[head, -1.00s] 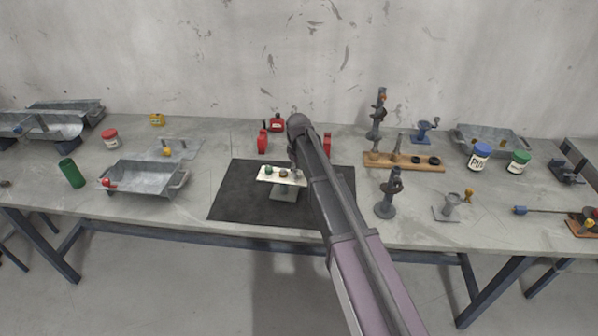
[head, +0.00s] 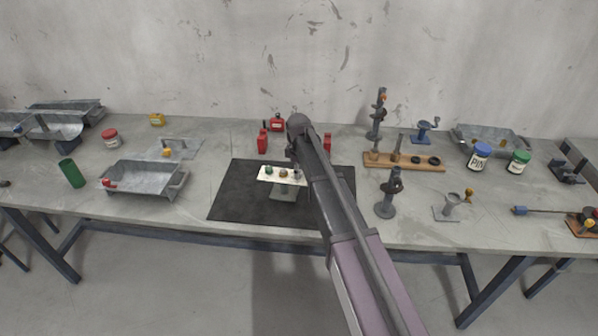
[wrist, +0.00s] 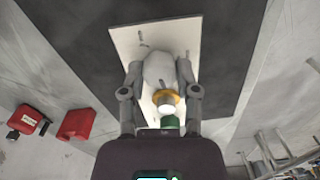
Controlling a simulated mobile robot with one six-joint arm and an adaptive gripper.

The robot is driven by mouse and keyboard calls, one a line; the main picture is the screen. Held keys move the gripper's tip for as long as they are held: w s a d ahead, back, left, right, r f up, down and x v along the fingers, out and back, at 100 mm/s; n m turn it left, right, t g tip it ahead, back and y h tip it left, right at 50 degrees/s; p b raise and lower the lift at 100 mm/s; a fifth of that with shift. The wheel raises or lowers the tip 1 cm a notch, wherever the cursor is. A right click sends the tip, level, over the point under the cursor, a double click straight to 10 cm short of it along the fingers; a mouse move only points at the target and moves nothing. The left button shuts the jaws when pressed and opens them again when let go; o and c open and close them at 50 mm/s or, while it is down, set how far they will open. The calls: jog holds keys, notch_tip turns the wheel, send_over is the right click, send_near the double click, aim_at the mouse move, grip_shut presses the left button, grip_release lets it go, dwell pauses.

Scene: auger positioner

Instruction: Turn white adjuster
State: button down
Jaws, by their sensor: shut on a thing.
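A white plate (head: 270,180) stands on a small pedestal on the black mat, with a green knob (head: 269,170) and a brass knob (head: 283,172) on top. In the wrist view the plate (wrist: 124,40) carries the white adjuster (wrist: 160,69), the brass knob (wrist: 166,100) and the green knob (wrist: 169,124) in a line. My gripper (wrist: 160,72) is shut on the white adjuster, one finger on each side. In the head view my arm covers part of the plate's right end.
The black mat (head: 235,190) is clear around the pedestal. Red containers (head: 263,141) stand behind it. A metal tray (head: 145,178) lies to the left. A wooden rack (head: 430,166) and a dark stand (head: 387,205) are to the right.

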jog(key=shift+c, duration=1.7)
grip_release()
jog(key=shift+m, duration=0.5)
